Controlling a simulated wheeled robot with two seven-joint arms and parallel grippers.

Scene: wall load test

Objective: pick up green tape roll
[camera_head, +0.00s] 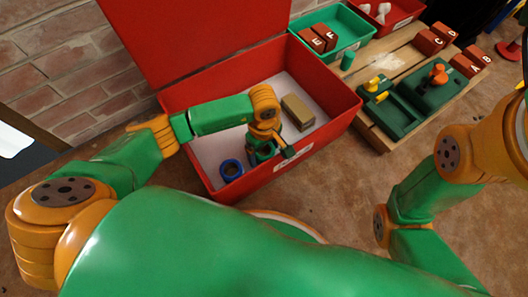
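My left gripper (272,151) reaches down into the open red box (333,125), near its front wall. A dark green rounded shape (262,153) shows at the fingers. It may be the green tape roll, but it blends with my green gripper parts and I cannot tell whether it is held. The finger gap is too small and covered to read. A blue tape roll (231,170) lies on the box's pale floor, left of my gripper. My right arm shows at the right, but its gripper is out of view.
A tan block (297,112) lies in the box behind my gripper. The red lid (190,35) stands open at the back. To the right are a green tray (346,22), a wooden board (372,62) with green fixtures (390,110), and several lettered brown blocks (429,42).

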